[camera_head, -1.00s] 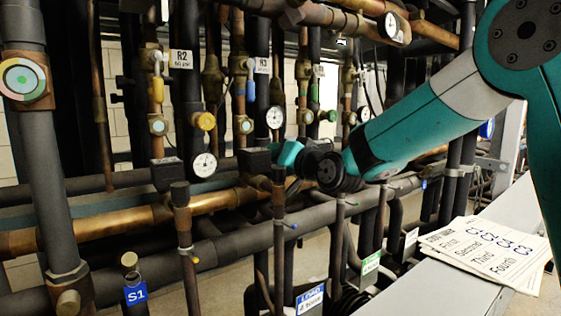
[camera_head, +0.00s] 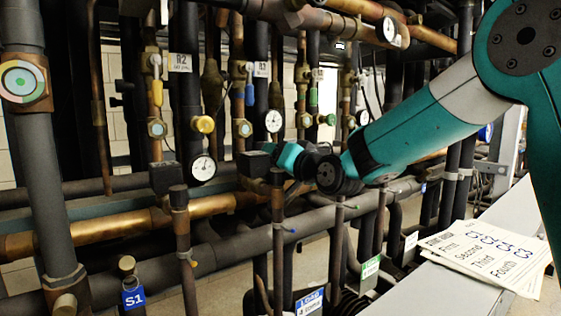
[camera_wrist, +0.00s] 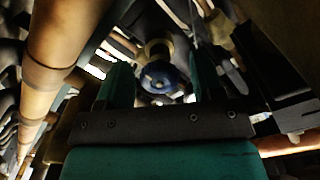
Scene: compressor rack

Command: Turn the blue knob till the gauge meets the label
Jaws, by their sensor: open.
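The blue knob (camera_wrist: 160,80) shows in the wrist view, straight ahead, between and beyond the two teal fingers of my gripper (camera_wrist: 163,84). The fingers are apart, and I cannot tell how deep the knob sits between them. In the head view, my gripper (camera_head: 288,156) is at the pipes in the middle, largely hidden by my wrist; I cannot make out this knob there. White dial gauges hang nearby, one below the R2 label (camera_head: 180,61) (camera_head: 203,168) and one below the R3 label (camera_head: 261,69) (camera_head: 274,120). Their readings are too small to tell.
A yellow knob (camera_head: 204,124) and a green knob (camera_head: 328,119) sit on neighbouring valves. Vertical and horizontal pipes crowd my gripper. A copper pipe (camera_wrist: 55,50) runs close on the left in the wrist view. Printed sheets (camera_head: 487,255) lie on the grey beam at right.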

